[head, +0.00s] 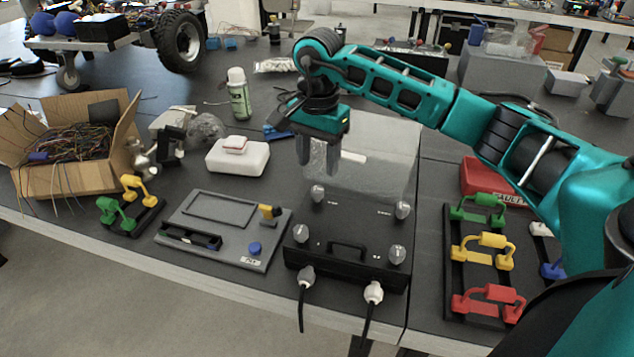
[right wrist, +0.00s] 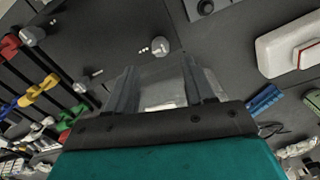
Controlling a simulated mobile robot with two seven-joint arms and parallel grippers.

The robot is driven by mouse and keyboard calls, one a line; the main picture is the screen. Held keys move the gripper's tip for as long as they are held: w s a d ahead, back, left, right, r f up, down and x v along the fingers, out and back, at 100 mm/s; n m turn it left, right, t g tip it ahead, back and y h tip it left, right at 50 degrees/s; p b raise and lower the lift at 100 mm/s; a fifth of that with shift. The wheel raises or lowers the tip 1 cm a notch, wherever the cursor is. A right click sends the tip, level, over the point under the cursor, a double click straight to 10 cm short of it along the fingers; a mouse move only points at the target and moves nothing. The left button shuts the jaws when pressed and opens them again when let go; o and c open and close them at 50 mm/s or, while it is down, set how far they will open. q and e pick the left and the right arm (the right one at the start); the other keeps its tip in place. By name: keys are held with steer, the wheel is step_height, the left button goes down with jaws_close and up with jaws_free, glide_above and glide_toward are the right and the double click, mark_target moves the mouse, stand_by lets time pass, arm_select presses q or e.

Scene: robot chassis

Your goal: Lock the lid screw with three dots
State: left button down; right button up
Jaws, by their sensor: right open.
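A grey screw knob sits at each corner: far left (head: 318,194), far right (head: 403,210), near left (head: 301,233), near right (head: 397,255). My right gripper (head: 322,160) is open and empty, pointing down above and just behind the far left knob. In the right wrist view that knob (right wrist: 160,46) lies just beyond the open fingers (right wrist: 160,85), apart from them. My left gripper is not in view.
A clear panel (head: 385,150) stands behind the lid. A grey board (head: 235,215) lies to the left; a rack of green, yellow and red handles (head: 450,245) is to the right. Two plugged cables (head: 374,293) hang at the front. A white case (head: 237,157) lies behind left.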

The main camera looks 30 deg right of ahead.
mark_target(318, 188)
step_height(318, 188, down, 7)
steer(key=shift+r, duration=0.15)
jaws_close()
stand_by(0.6)
